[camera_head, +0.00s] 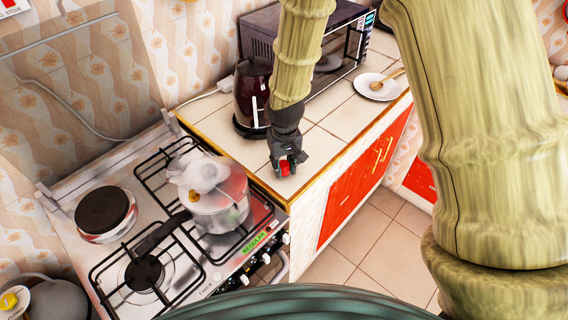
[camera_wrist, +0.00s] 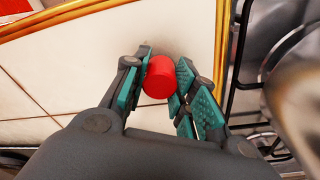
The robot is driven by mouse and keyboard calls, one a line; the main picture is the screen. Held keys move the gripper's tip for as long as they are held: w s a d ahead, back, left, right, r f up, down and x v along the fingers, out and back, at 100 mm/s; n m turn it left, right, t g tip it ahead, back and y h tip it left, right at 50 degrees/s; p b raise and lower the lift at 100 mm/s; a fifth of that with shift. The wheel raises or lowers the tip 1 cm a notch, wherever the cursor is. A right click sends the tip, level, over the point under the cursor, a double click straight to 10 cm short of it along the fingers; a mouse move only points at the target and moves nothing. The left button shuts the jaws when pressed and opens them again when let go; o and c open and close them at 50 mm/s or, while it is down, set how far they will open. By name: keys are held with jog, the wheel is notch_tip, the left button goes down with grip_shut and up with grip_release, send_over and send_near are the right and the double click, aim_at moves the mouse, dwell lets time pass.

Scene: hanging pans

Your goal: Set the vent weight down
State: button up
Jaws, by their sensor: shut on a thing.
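The vent weight is a small red cylinder (camera_wrist: 160,77); it also shows in the head view (camera_head: 285,168). I cannot tell whether the red weight touches the tiles. The pressure cooker (camera_head: 218,205) stands on the stove to the left, with white steam over its lid.
The gas stove (camera_head: 112,262) has black grates and a round hot plate (camera_head: 105,212). A dark kettle (camera_head: 252,92) and a microwave (camera_head: 345,50) stand behind my gripper. A white plate with a wooden spoon (camera_head: 380,86) lies to the right. Tiles between are clear.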

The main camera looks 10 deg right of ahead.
aim_at(285, 166)
jog(key=shift+f, duration=0.2)
jog(key=o, duration=1.1)
jog(key=shift+c, duration=0.2)
jog(key=shift+r, duration=0.15)
notch_tip(285, 166, up, 12)
jog(key=s+b, duration=0.1)
jog(key=b, duration=0.1)
